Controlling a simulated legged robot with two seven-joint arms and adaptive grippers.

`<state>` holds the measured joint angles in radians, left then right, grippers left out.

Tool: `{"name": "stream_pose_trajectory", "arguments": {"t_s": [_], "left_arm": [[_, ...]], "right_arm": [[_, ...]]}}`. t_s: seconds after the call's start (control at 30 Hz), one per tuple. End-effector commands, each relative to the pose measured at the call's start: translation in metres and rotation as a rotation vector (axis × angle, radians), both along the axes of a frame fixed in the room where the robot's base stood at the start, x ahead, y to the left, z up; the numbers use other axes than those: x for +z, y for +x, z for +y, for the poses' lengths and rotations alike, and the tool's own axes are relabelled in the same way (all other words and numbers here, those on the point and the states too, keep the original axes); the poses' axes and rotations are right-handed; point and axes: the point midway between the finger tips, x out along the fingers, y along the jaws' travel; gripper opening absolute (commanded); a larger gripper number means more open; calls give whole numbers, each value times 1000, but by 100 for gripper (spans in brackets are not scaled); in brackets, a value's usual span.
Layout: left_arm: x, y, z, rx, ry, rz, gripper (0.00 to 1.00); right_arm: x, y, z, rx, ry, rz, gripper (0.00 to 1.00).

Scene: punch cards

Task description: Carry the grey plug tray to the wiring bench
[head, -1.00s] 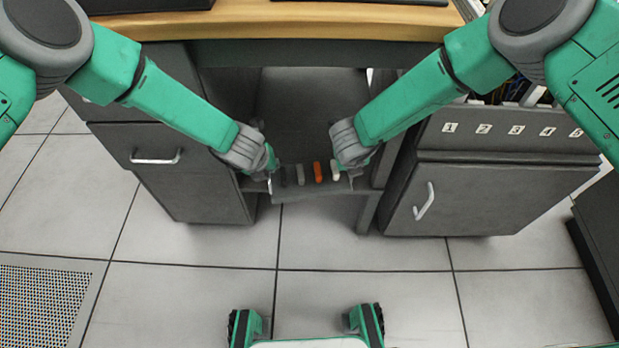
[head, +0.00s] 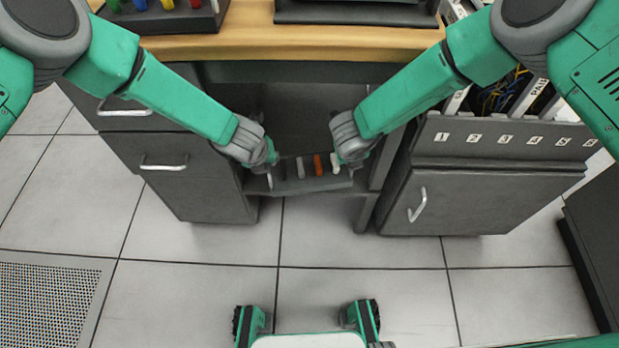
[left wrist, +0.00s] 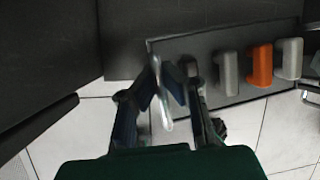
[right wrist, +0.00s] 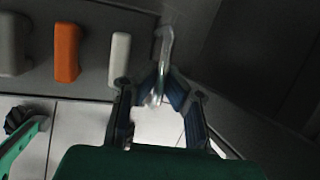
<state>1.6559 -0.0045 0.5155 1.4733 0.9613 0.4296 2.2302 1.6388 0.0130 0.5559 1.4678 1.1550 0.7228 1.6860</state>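The grey plug tray (head: 305,186) is in the head view at the centre, between my two grippers, in front of the desk's dark opening. It carries a row of plugs, among them a grey one, an orange one (head: 318,164) and a white one. My left gripper (head: 271,172) is shut on the tray's left metal handle (left wrist: 163,110). My right gripper (head: 350,165) is shut on the right handle (right wrist: 164,48). The tray looks roughly level. I cannot tell whether its underside touches the shelf edge behind it. No wiring bench can be identified for sure.
A wood-topped desk (head: 250,40) stands ahead, with drawers (head: 165,180) at left. A cabinet (head: 480,195) with numbered slots is at right. A dark block (head: 590,240) stands at the far right edge. The tiled floor (head: 200,285) nearer me is clear.

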Motion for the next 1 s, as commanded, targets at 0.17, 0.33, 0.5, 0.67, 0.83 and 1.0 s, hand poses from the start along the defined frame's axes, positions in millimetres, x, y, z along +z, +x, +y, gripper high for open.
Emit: {"name": "stream_pose_trajectory", "arguments": {"t_s": [0.17,0.33,0.5,0.67,0.83,1.0], "left_arm": [[-1,0,0,0,-1,0,0],[0,0,0,0,-1,-1,0],[0,0,0,0,-1,-1,0],[2,0,0,0,-1,-1,0],[16,-5,0,0,-2,-1,0],[38,-13,0,-1,-2,-1,0]], "right_arm": [[-1,0,0,0,1,0,0],[-1,0,0,1,1,0,0],[0,0,1,1,1,-1,0],[2,0,1,1,1,-1,0],[16,-5,0,0,2,-2,0],[38,-13,0,1,1,-1,0]]}}
